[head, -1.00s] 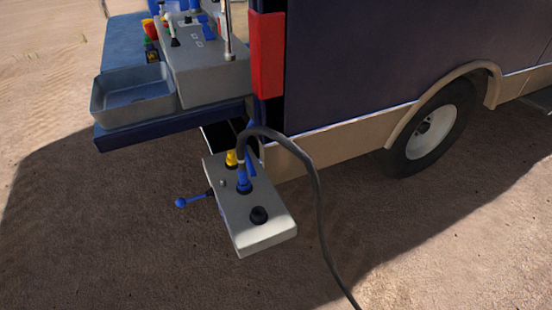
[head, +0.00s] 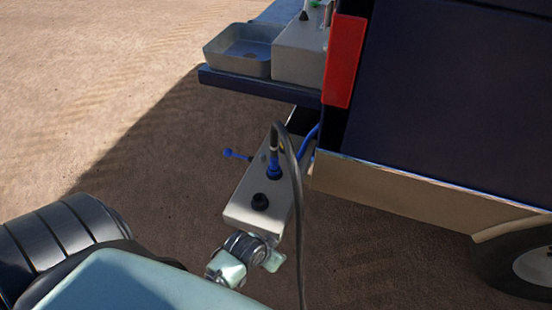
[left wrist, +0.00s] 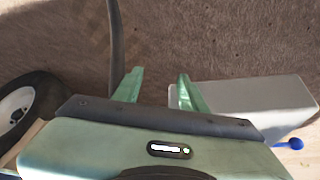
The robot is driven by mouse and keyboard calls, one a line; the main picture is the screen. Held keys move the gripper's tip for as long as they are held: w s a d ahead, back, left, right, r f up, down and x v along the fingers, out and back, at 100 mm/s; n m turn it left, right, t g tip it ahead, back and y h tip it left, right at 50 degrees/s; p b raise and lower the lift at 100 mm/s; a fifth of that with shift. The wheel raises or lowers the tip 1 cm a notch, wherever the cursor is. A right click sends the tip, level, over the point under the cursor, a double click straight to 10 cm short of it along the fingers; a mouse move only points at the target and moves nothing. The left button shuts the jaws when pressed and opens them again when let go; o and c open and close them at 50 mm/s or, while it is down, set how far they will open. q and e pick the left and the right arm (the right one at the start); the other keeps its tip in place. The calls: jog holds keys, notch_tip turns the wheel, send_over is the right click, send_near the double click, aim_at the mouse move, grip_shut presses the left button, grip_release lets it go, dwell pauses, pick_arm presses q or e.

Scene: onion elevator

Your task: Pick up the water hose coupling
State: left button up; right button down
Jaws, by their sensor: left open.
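The water hose coupling (head: 274,168) is a blue fitting at the end of a dark hose (head: 299,215). It stands upright on top of a light grey box (head: 240,203) in the head view. My left gripper (head: 248,262) is below the near end of the box in that view, apart from the coupling. In the left wrist view my left gripper (left wrist: 158,89) has its two pale green fingers spread with nothing between them. The hose (left wrist: 116,42) and the box (left wrist: 250,95) show there, but I cannot make out the coupling. My right gripper is not in view.
A dark blue vehicle (head: 455,95) with a red light (head: 344,62) stands at the right. A sink (head: 243,52) on a ledge is above the box. A black knob (head: 260,202) and a blue lever (head: 237,155) are on the box. Open sandy ground lies left.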

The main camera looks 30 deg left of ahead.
aim_at(274, 150)
pick_arm(q)
jog(key=w+a+r, duration=0.1)
jog(key=r, duration=0.2)
jog(key=w+r+t, duration=0.1)
jog(key=w+r, duration=0.1)
jog(key=w+a+r+t, duration=0.1)
jog(key=w+r, duration=0.1)
jog(key=r, duration=0.1)
jog(key=shift+a+r+p, duration=0.3)
jog(key=shift+a+r, duration=0.05)
jog(key=w+a+r+n+t+y, duration=0.1)
jog(key=w+a+r+t, duration=0.1)
jog(key=w+a, duration=0.2)
jog(key=w+a+r+n+t+y, duration=0.1)
jog(key=w+a+r+t, duration=0.1)
jog(key=w+a, duration=0.2)
jog(key=w+a+r+n+t+y, duration=0.1)
jog(key=w+a+r+n+t, duration=0.1)
jog(key=w, duration=0.6)
jog(key=shift+a+r+y, duration=0.15)
jog(key=shift+a+r, duration=0.1)
jog(key=shift+a, duration=0.35)
jog(key=shift+a+r+y, duration=0.15)
jog(key=shift+a+r, duration=0.1)
jog(key=shift+a, duration=0.35)
jog(key=shift+p+x, duration=0.3)
jog(key=shift+x, duration=2.5)
jog(key=shift+s+a, duration=0.1)
grip_shut()
